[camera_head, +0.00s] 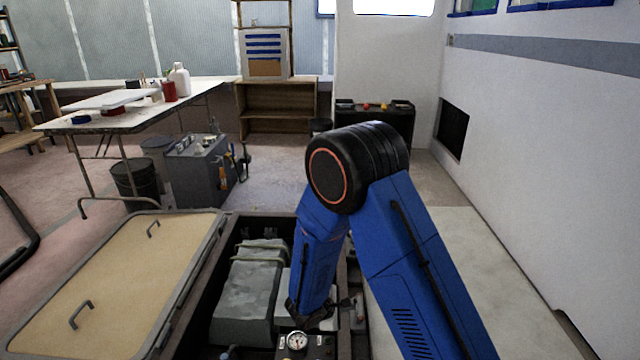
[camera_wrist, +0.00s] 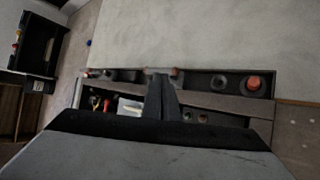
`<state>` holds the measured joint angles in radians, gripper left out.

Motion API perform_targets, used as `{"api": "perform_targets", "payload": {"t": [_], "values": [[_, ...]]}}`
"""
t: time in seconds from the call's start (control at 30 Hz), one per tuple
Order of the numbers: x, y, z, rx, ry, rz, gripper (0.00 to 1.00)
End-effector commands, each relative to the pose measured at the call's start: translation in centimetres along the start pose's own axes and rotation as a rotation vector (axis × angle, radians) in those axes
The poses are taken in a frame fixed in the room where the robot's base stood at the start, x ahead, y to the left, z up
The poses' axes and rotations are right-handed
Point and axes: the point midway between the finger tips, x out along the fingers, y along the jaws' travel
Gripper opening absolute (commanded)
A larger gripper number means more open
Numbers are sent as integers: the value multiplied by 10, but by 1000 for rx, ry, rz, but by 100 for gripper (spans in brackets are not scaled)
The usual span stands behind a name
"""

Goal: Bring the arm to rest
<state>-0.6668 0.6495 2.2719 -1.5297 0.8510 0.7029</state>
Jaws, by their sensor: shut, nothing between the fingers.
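My blue arm (camera_head: 415,260) rises from the lower right of the head view, bends at a black elbow with an orange ring, and reaches down into an open hatch (camera_head: 215,270). The gripper end is mostly hidden there, low over the hatch near a round gauge (camera_head: 297,341). In the wrist view my gripper (camera_wrist: 162,78) is shut and holds nothing. Its dark fingers stand in front of a long, narrow compartment tray (camera_wrist: 215,100); I cannot tell if they touch it.
A strapped grey block (camera_head: 248,295) lies inside the hatch, left of my arm. The tan hatch lid (camera_head: 110,285) lies open at left. A grey machine (camera_head: 200,170) and a white table (camera_head: 130,105) stand behind. A white wall (camera_head: 545,170) bounds the right side.

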Motion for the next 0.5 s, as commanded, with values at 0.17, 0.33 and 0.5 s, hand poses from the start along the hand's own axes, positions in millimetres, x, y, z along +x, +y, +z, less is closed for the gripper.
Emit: {"api": "perform_targets", "payload": {"t": [0.17,0.33,0.5], "values": [[-18,32,57,130,-52,-42,0],[-36,52,109,248,-93,-90,0],[-55,64,160,364,-127,-141,0]]}}
